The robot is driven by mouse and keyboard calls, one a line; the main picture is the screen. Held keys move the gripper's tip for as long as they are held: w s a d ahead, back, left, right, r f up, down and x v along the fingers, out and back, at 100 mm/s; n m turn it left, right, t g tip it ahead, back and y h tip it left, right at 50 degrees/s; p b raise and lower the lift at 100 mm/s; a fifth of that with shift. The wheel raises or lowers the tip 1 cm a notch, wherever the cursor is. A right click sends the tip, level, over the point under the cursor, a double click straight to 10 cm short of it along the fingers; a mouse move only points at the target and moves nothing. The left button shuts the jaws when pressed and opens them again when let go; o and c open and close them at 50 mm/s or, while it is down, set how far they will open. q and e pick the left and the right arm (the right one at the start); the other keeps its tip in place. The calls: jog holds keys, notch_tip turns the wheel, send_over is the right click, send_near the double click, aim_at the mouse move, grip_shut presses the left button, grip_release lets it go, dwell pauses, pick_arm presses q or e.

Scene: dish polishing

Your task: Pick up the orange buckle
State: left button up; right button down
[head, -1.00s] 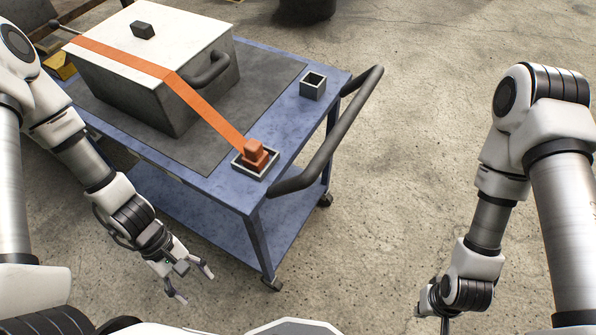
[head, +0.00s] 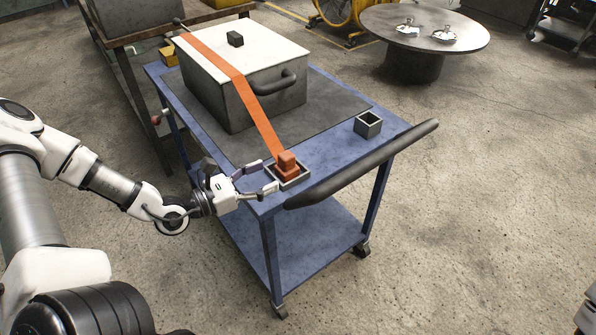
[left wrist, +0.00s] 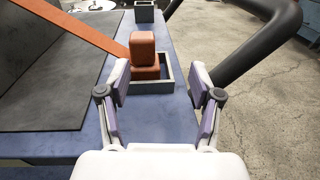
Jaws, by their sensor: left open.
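The orange buckle (head: 287,163) stands upright in a small square grey holder (head: 303,177) at the near corner of the blue cart. The orange strap (head: 262,122) runs from it up over the grey box with a white lid. My left gripper (head: 268,179) is open and empty, just left of the buckle with its fingers pointing toward it. In the left wrist view the buckle (left wrist: 143,52) is ahead, left of centre between the open fingers (left wrist: 158,85), apart from them. My right gripper is out of view.
The grey box (head: 230,85) stands on a dark mat on the blue cart (head: 330,172). A small empty square cup (head: 368,125) is at the right. The dark cart handle (head: 375,160) runs close along the near right edge. A round table (head: 425,30) stands behind.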

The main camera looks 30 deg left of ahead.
aim_at(281, 160)
pick_arm(q)
jog(key=shift+w+a+r+n+t+y, duration=0.2)
jog(key=shift+w+a+n+t+y, duration=0.15)
jog(key=shift+a+n+t+y, duration=0.2)
jog(key=shift+w+d+b, duration=0.15)
jog(key=shift+w+b, duration=0.2)
jog(key=shift+b, duration=0.15)
jog(key=shift+w+d+f+b, duration=0.15)
jog(key=shift+w+b, duration=0.6)
jog(key=shift+w, duration=0.35)
jog(key=b+x, duration=0.1)
jog(key=x, duration=0.4)
jog(key=shift+b, duration=0.3)
jog(key=shift+s, duration=0.15)
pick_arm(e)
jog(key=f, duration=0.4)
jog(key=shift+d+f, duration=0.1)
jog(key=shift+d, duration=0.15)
pick_arm(q)
grip_shut()
